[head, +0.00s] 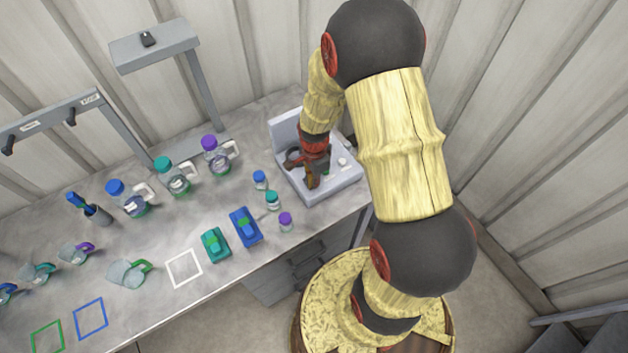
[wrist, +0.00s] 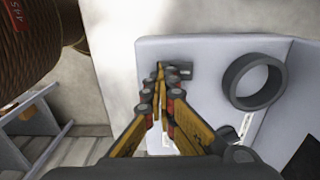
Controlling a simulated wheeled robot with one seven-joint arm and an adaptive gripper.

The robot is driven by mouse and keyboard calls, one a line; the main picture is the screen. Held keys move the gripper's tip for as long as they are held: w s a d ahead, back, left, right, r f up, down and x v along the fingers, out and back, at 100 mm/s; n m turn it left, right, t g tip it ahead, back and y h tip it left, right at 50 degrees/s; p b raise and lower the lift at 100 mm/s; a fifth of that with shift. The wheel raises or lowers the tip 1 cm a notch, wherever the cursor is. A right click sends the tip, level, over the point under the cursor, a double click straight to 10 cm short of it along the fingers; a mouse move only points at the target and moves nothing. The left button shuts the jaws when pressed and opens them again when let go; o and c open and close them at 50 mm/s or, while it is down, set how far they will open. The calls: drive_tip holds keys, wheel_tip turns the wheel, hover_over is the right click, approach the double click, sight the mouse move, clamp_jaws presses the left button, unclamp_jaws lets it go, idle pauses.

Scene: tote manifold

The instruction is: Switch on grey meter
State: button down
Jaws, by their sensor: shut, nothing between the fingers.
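The grey meter (head: 292,130) stands at the right end of the bench, with a flat base and an upright back panel. In the wrist view its pale base (wrist: 215,55) fills the middle and right. A small dark switch-like part (wrist: 183,70) sits on it, right by my fingertips. A dark round ring (wrist: 252,82) stands to the right of that part. My gripper (wrist: 160,72) is shut and empty, its fingertips beside or on the dark part; I cannot tell whether they touch. In the head view my gripper (head: 313,184) is low over the base and hides part of it.
Small capped bottles (head: 260,180) stand just left of the meter. Blue (head: 245,227) and green (head: 215,244) devices lie further left. Larger bottles (head: 217,157) stand behind them. A grey stand (head: 155,45) rises at the back. The bench's front edge is close to the meter.

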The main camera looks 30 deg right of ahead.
drive_tip(key=shift+w+r, duration=0.3)
drive_tip(key=shift+w, duration=0.35)
drive_tip(key=shift+r+p, duration=0.55)
drive_tip(key=shift+p, duration=0.05)
wheel_tip(320, 180, up, 13)
drive_tip(key=s+p, duration=0.2)
drive_tip(key=shift+s+f, duration=0.15)
drive_tip(key=shift+s, duration=0.05)
idle(0.4)
